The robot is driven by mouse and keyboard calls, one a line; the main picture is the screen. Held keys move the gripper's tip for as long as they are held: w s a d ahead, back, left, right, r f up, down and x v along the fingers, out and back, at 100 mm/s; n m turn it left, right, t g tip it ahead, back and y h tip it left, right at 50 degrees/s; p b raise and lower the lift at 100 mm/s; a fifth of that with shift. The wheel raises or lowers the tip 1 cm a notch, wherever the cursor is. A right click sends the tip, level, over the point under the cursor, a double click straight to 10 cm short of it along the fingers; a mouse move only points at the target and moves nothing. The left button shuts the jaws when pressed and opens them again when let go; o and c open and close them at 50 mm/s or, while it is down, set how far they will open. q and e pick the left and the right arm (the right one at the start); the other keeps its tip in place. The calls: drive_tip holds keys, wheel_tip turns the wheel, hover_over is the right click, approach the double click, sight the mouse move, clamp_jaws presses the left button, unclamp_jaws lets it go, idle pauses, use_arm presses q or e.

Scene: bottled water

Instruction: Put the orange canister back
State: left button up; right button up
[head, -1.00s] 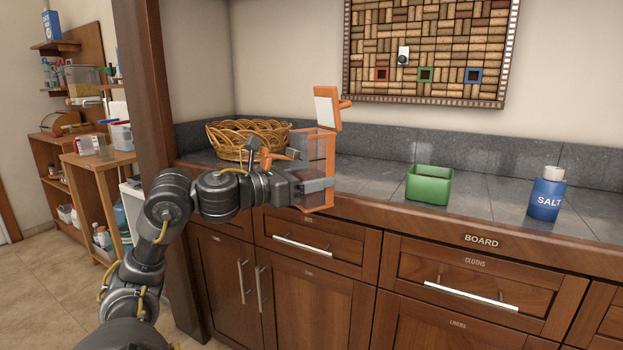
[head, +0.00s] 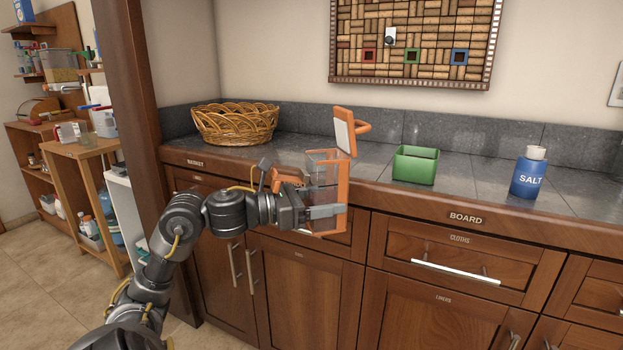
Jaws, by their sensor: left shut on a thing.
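The orange canister (head: 345,190) has clear walls, an orange frame and an open hinged lid (head: 345,130) standing up with a handle. My left gripper (head: 322,204) is shut on the canister from its left side. It holds the canister upright in front of the counter's front edge, and the canister hides part of that edge and a drawer. My right gripper is not in view.
The grey tiled counter (head: 480,184) carries a wicker basket (head: 235,124) at the left, a green open box (head: 415,165) and a blue salt jar (head: 528,175). Bare tile shows between them. A wooden post (head: 135,90) stands left; a cork board (head: 415,40) hangs above.

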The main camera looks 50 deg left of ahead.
use_arm(q)
drive_tip(key=s+d+f+m+g+h, duration=0.3)
drive_tip(key=d+f+m+g+h, duration=0.2)
drive_tip(key=d+f, duration=1.1)
drive_tip(key=shift+d+f+h, duration=0.25)
drive_tip(key=shift+d+h, duration=0.35)
drive_tip(key=shift+d, duration=0.5)
